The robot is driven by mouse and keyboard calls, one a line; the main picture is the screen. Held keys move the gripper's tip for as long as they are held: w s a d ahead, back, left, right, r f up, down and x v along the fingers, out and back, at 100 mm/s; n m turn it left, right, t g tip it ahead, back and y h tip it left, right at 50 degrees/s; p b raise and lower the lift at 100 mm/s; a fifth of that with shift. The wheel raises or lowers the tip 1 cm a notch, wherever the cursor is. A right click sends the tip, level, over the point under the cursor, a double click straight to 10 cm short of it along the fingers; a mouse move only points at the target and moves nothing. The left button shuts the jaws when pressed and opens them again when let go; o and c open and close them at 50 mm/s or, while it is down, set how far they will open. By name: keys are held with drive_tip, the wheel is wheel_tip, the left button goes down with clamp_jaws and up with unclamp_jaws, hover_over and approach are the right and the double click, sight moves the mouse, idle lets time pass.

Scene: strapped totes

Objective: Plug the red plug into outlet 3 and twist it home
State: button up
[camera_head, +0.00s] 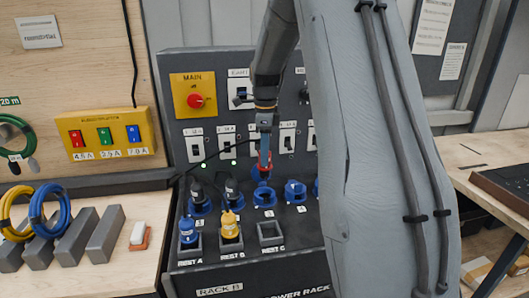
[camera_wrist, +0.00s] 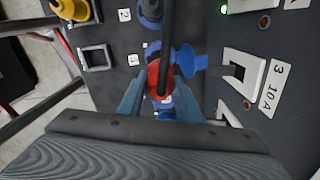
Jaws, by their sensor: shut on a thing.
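My gripper (camera_head: 264,143) is shut on the red plug (camera_head: 263,166), in front of the panel. In the wrist view the red plug (camera_wrist: 158,76) sits between my two fingers (camera_wrist: 162,98), with a black cable crossing it. Outlet 3 (camera_head: 265,197) is blue and shows just below the plug in the head view. In the wrist view an open blue flap (camera_wrist: 188,60) is beside the plug, left of the breaker (camera_wrist: 243,72) marked 3, 10 A. Blue also shows just past the plug. The contact between plug and socket is hidden, so I cannot tell whether it is seated.
Black plugs (camera_head: 198,196) fill the two outlets to the left; blue outlets (camera_head: 295,191) lie to the right. A blue plug (camera_head: 188,232) and a yellow plug (camera_head: 230,226) stand in rests A and B. Rest C (camera_head: 270,234) is empty. My arm hides the panel's right side.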

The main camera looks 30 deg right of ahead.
sight(265, 168)
drive_tip(key=shift+f+b, duration=1.45)
drive_tip(key=shift+f, duration=1.5)
drive_tip(key=shift+f+b, duration=0.9)
drive_tip(key=shift+f, duration=1.1)
drive_tip(key=shift+m+p, duration=0.35)
drive_tip(key=shift+m, duration=1.15)
drive_tip(key=shift+m, duration=0.7)
drive_tip(key=shift+m+p, duration=0.3)
drive_tip(key=shift+m, duration=0.4)
clamp_jaws()
